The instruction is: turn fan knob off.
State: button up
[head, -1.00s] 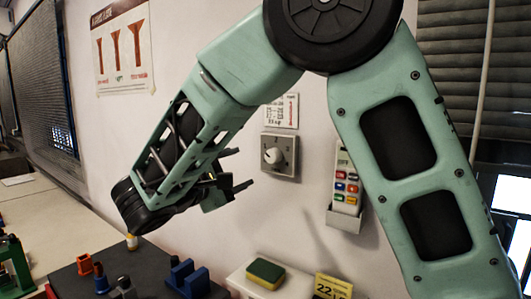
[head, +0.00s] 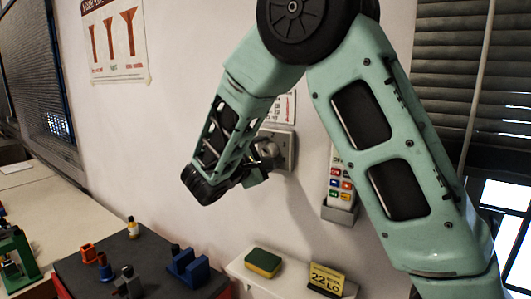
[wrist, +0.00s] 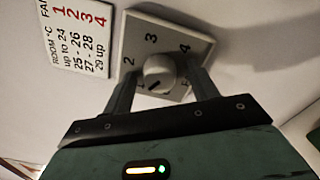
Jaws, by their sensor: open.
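The fan knob (wrist: 158,72) is a round, pale knob on a square grey dial plate (wrist: 188,48) fixed to the wall. The numbers 2, 3 and 4 show around it. A dark mark is on its lower part, but the exact setting is hard to read. My gripper (wrist: 164,80) is open, with one finger on each side of the knob; I cannot tell whether either touches it. In the head view my gripper (head: 262,166) is at the dial plate (head: 288,145) and partly covers the knob.
A fan chart (wrist: 78,30) hangs left of the dial. A remote in a wall holder (head: 341,212) is to its right. Below are a yellow-green sponge (head: 263,263) and a yellow sign (head: 327,279) on a ledge. A dark bench (head: 150,262) with small parts stands lower left.

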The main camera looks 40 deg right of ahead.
jog(key=c, duration=1)
jog(key=shift+n, duration=0.4)
jog(key=n+p, duration=0.3)
jog(key=n, duration=0.2)
jog(key=shift+r+n+p, duration=0.15)
jog(key=shift+n+p, duration=0.15)
jog(key=shift+n, duration=0.1)
jog(key=n+p, duration=0.3)
jog(key=shift+n, duration=0.4)
jog(key=shift+f+n+p, duration=0.2)
jog(key=shift+n+p, duration=0.4)
jog(key=shift+n, duration=0.2)
jog(key=o, duration=1)
